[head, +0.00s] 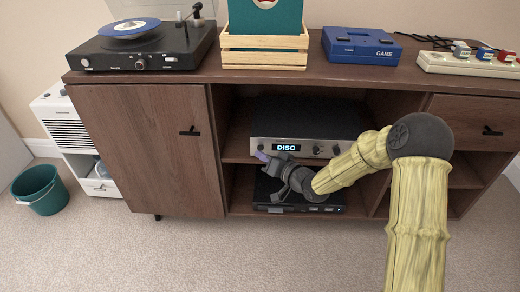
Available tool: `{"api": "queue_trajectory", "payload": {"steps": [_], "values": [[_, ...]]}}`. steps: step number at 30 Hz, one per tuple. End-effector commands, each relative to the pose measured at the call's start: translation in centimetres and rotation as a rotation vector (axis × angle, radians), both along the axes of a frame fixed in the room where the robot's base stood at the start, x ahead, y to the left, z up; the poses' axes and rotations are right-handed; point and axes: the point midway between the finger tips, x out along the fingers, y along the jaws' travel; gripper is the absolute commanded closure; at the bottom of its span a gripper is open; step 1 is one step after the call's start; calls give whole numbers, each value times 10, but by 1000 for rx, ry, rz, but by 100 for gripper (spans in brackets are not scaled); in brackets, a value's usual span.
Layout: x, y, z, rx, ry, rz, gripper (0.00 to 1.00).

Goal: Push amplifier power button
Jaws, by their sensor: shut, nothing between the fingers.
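The amplifier (310,120) sits on the upper open shelf of the brown cabinet. It has a dark top, a silver front with knobs at the right, and a lit display (288,147) reading "DISC". My gripper (262,156) is shut and empty, with its tip at the left end of the amplifier's front, below and left of the display. I cannot tell whether the tip touches the front. The power button cannot be made out; my gripper hides part of the lower left front.
A black device (325,209) lies on the shelf below, partly behind my gripper. A closed cabinet door (150,150) is at the left. A turntable (145,48), wooden crate (264,59), blue game box (361,46) and white switch box (470,66) stand on top. Carpet in front is clear.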

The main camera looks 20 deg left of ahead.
Motion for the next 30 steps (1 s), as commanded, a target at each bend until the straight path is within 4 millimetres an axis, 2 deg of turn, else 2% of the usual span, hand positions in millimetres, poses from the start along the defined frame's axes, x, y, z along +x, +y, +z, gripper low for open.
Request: {"api": "queue_trajectory", "payload": {"steps": [21,30], "values": [[-54,-13,0,0,1,0,100],[-57,-14,0,0,0,0,100]]}}
